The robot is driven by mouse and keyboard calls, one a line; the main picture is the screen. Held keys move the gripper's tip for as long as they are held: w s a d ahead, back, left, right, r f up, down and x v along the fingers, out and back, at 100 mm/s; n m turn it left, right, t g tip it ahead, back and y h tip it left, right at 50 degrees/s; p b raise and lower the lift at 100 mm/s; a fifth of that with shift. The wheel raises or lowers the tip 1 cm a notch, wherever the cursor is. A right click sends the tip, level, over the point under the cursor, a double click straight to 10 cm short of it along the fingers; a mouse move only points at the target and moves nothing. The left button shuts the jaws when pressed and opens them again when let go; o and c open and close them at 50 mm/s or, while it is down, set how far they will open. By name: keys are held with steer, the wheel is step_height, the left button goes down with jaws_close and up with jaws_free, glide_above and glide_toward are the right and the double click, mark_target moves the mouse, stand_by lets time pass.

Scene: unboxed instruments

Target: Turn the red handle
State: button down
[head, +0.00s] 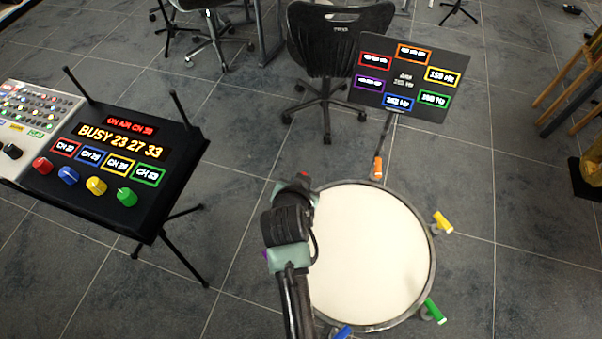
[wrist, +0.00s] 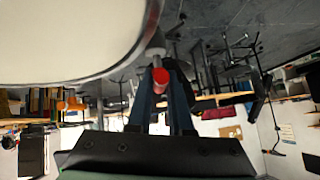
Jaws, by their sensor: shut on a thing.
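The red handle (head: 303,175) is at the upper left rim of a round white drum (head: 375,255). Only a small red bit of it shows past my arm in the head view. In the wrist view the red handle (wrist: 161,77) sits between the two dark fingers of my gripper (wrist: 160,82), at the end of a grey stem beside the drum's rim (wrist: 75,75). My gripper is shut on the handle. In the head view my arm hides most of the gripper (head: 304,184) and the drum's left edge.
Around the rim are orange (head: 377,169), yellow (head: 442,222), green (head: 434,311) and blue (head: 342,332) handles. A dark sign panel (head: 411,77) stands behind the drum. A console (head: 110,160) with coloured knobs stands left, and a black chair (head: 335,45) behind.

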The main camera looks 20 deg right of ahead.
steer(key=shift+n+t+y+p, duration=0.3)
steer(key=shift+n+y+p, duration=0.5)
steer(key=shift+n, duration=0.2)
steer(key=c, duration=0.8)
jaws_free()
steer(key=shift+c, duration=0.2)
steer(key=shift+s+r, duration=0.1)
steer(key=p+v, duration=0.1)
steer(key=v, duration=1.1)
steer(key=shift+s+r, duration=0.25)
steer(key=shift+s, duration=0.05)
